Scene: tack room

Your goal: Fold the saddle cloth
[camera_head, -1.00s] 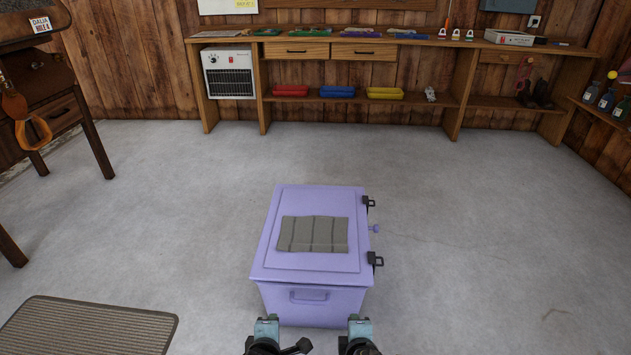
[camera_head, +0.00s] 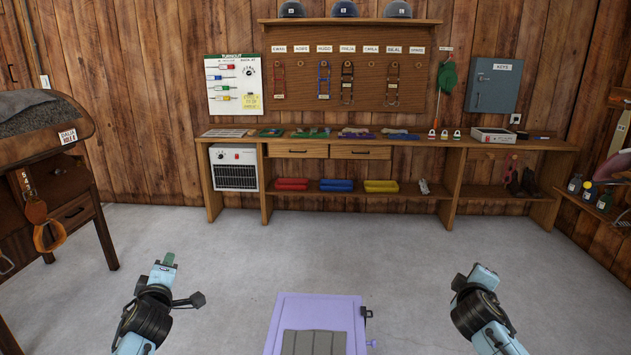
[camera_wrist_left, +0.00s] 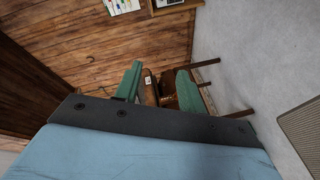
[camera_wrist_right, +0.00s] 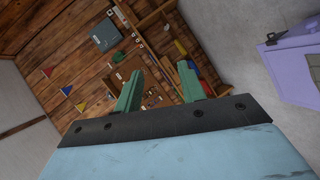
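The grey saddle cloth (camera_head: 312,343) with darker stripes lies flat on the lid of the purple trunk (camera_head: 343,302). In the head view the bottom edge cuts off most of the cloth and trunk. My left gripper (camera_head: 168,262) is raised to the left of the trunk, open and empty; its parted green fingers show in the left wrist view (camera_wrist_left: 156,82). My right gripper (camera_head: 484,270) is raised to the right of the trunk, also open and empty, with its fingers apart in the right wrist view (camera_wrist_right: 156,85). Both are clear of the cloth.
A wooden bench (camera_head: 400,145) with drawers, a heater (camera_head: 234,170) and coloured trays stands along the back wall. A wooden saddle stand (camera_head: 75,195) is at the left. A side shelf with bottles (camera_head: 588,190) is at the right. The floor around the trunk is open.

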